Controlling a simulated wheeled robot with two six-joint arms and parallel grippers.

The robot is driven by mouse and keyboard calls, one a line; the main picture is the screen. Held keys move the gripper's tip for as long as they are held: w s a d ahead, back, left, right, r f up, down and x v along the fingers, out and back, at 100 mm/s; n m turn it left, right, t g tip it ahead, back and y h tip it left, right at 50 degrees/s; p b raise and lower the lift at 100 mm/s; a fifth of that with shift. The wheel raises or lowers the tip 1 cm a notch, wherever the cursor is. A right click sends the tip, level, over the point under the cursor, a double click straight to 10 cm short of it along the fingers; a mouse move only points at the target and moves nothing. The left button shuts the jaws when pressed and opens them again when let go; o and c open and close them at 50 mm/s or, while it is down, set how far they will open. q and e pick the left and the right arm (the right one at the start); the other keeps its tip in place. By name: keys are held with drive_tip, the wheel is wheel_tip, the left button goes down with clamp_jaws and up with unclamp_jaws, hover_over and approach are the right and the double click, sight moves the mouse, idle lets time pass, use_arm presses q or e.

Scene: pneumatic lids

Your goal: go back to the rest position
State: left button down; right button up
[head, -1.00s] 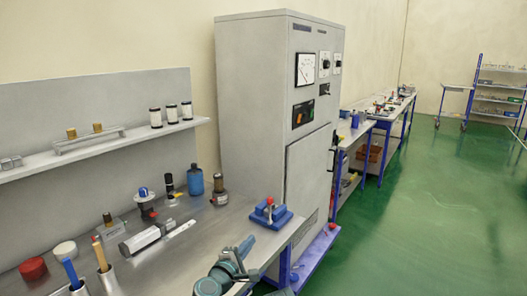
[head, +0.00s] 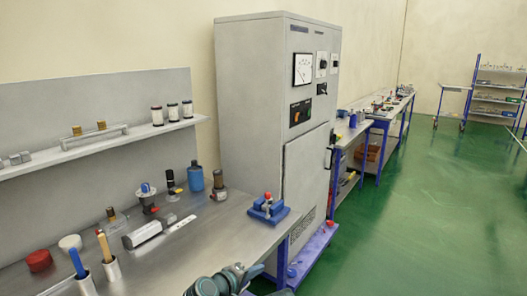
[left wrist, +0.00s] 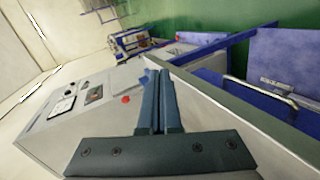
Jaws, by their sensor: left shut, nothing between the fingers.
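My left gripper (left wrist: 158,80) is shut and empty in the left wrist view, its two dark fingers side by side. In the head view, part of my left arm shows at the bottom edge, in front of the workbench's front edge; the fingers are hard to make out there. The gripper touches none of the bench items that I can see. My right gripper is in neither view.
The grey workbench (head: 205,250) holds a blue fixture with a red knob (head: 267,207), a red lid (head: 39,261), a white lid (head: 69,242), a blue bottle (head: 195,179) and cups with tools. A tall grey cabinet (head: 255,110) stands behind. Green floor (head: 430,220) is clear at right.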

use_arm(q)
drive_tip(key=s+a+f+m+g+y, duration=0.8)
drive_tip(key=s+a+f+m+g, duration=0.15)
drive_tip(key=s+a+f, duration=0.45)
drive_tip(key=s+d+r+m+g+p, duration=0.1)
drive_tip(key=s+d+r, duration=0.1)
drive_tip(key=d, duration=0.3)
drive_tip(key=s+d+r+m+y+p, duration=0.1)
drive_tip(key=s+d+m, duration=0.1)
drive_tip(key=d, duration=0.3)
drive_tip(key=shift+s+r+g+p, duration=0.35)
drive_tip(key=shift+s+p, duration=0.05)
drive_tip(key=shift+s, duration=0.35)
